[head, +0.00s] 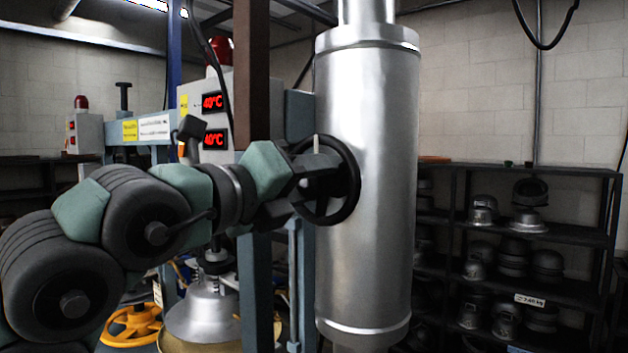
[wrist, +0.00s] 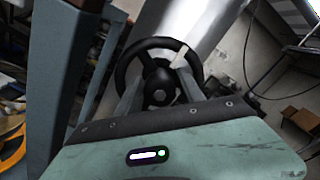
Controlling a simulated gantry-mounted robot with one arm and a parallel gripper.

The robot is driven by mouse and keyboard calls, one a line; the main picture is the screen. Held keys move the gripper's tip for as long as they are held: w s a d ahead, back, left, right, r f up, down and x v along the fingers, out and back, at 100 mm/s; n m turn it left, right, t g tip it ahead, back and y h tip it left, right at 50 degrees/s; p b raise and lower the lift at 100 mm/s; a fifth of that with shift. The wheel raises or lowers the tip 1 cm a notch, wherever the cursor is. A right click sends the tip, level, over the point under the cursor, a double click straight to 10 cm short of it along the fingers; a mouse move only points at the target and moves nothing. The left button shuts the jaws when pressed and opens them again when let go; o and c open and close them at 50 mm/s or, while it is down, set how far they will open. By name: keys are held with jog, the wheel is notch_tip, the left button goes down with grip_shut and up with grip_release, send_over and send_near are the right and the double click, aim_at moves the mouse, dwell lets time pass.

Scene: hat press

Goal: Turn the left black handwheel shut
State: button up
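The black handwheel (head: 353,182) stands out from the left side of a tall silver cylinder (head: 368,230). In the wrist view the wheel's round hub (wrist: 159,83) and its rim show, with a pale marker (wrist: 179,60) at the upper right of the wheel. My gripper (head: 316,172) is at the wheel's face. In the wrist view its two grey fingers (wrist: 159,90) are apart, one on each side of the hub, reaching in toward the wheel. Whether the fingertips touch the hub or spokes cannot be told. No second black handwheel is clearly visible.
A blue-grey post (wrist: 55,80) stands close on the left in the wrist view. A yellow handwheel (head: 130,326) is low at left. A panel with red displays (head: 214,102) stands behind my arm. Dark shelves (head: 590,237) with metal hat moulds are at right.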

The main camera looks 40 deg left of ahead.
jog(key=s+d+b, duration=0.1)
jog(key=s+b, duration=0.1)
jog(key=s, duration=0.8)
jog(key=shift+s+f, duration=0.15)
jog(key=shift+s, duration=0.25)
